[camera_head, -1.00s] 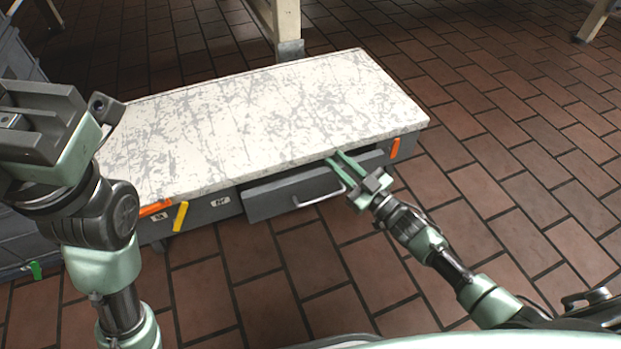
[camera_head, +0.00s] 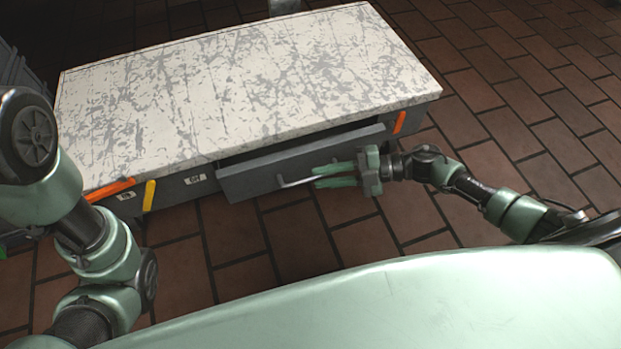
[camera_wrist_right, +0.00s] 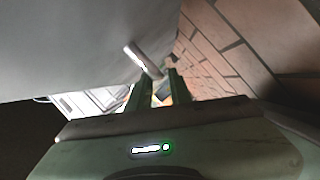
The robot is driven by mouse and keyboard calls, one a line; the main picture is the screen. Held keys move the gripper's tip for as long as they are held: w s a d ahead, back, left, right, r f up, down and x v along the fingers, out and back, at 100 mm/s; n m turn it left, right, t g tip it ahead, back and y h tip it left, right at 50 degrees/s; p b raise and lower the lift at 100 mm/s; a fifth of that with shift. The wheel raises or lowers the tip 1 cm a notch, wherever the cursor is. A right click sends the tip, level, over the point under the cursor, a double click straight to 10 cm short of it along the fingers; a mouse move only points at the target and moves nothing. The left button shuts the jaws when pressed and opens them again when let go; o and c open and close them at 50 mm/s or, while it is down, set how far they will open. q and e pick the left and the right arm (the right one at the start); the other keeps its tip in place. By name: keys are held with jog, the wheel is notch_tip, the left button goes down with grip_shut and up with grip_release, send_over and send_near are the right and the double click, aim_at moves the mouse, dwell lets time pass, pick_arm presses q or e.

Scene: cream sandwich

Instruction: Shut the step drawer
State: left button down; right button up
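The grey step drawer (camera_head: 260,178) stands partly open under the front edge of the white, scratched step top (camera_head: 230,85). Its pale bar handle (camera_head: 292,183) is on the drawer front. My right gripper (camera_head: 316,176) lies sideways in front of the drawer, its two green fingers pointing left at the right end of the handle. In the right wrist view the handle (camera_wrist_right: 143,60) shows just ahead of the fingertips (camera_wrist_right: 158,80). The fingers are apart, with a gap between them; contact with the handle is unclear. My left gripper is outside the views; only its arm shows at left.
Orange strips (camera_head: 111,189) (camera_head: 400,122) and a yellow strip (camera_head: 149,195) are on the step's front. Small labels (camera_head: 195,180) sit left of the drawer. Bare brick-tiled floor (camera_head: 520,95) lies right of the step.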

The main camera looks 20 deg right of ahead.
aim_at(311, 177)
jog(key=shift+b+x, duration=0.55)
jog(key=shift+x, duration=1.35)
jog(key=shift+d+r, duration=0.1)
grip_shut()
